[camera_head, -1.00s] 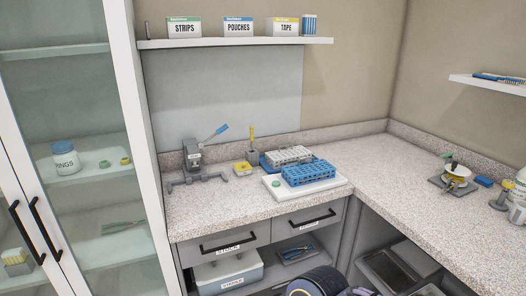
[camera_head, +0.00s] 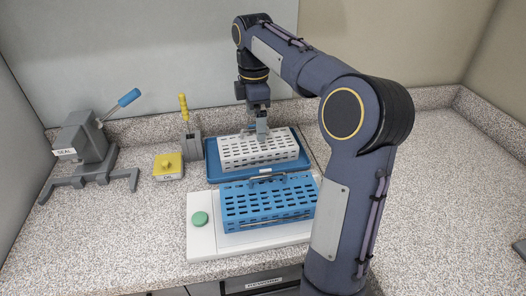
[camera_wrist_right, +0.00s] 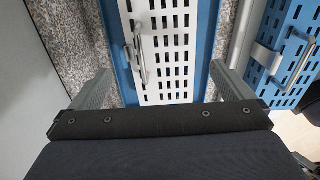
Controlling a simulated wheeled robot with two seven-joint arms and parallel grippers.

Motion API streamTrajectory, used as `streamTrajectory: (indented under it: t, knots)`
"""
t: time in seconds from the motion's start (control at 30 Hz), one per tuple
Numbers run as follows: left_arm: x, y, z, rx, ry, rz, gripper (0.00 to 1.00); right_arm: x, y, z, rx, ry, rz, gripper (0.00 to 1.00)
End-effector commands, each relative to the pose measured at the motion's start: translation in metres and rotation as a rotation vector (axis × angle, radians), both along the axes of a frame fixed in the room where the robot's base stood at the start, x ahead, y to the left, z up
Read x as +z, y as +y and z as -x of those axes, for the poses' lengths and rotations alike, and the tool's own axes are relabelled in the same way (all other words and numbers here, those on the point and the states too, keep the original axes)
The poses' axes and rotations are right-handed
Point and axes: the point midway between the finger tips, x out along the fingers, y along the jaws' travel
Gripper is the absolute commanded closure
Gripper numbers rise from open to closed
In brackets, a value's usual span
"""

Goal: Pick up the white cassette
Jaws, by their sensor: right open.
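The white cassette (camera_head: 237,152), a slotted box with a wire handle, sits in a blue tray (camera_head: 213,166) at the back of the counter. My right gripper (camera_head: 262,137) points down over the cassette's back part in the head view. In the right wrist view, my right gripper (camera_wrist_right: 163,84) is open. Its two fingers show on either side of the white cassette (camera_wrist_right: 172,72), with nothing held. I cannot tell how far above the cassette the fingertips are. My left gripper is in neither view.
A blue cassette (camera_head: 262,208) stands on a white board (camera_head: 202,240) in front of the tray, with a green disc (camera_head: 200,218). A grey sealer (camera_head: 88,150), a yellow block (camera_head: 168,167) and a yellow-handled tool (camera_head: 186,125) stand left.

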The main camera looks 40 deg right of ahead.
Motion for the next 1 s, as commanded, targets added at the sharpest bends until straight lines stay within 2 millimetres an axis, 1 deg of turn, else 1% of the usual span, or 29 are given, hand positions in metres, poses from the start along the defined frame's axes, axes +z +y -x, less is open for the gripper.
streamTrajectory:
  t: [0.03,0.27,0.4,0.5,0.6,0.8,0.87,1.0]
  knots:
    - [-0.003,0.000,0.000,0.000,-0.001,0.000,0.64,-0.007,0.000,0.000,0.004,0.003,0.001,0.00]
    - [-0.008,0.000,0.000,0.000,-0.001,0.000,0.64,-0.034,0.000,0.000,0.002,0.001,0.000,0.00]
    - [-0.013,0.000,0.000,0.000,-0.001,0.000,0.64,-0.056,0.000,0.001,0.001,0.002,0.000,0.00]
    - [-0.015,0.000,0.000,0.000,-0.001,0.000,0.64,-0.067,0.000,0.001,0.000,0.000,0.000,0.00]
    - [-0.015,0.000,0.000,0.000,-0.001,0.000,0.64,-0.072,0.000,0.001,-0.001,-0.001,0.000,0.00]
    - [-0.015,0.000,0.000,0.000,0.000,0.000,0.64,-0.072,0.000,0.000,-0.001,-0.002,0.000,0.00]
    - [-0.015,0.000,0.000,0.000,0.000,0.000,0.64,-0.072,0.000,0.000,-0.001,-0.002,0.000,0.07]
    - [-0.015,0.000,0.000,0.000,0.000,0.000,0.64,-0.072,0.000,0.000,0.000,-0.002,0.000,0.25]
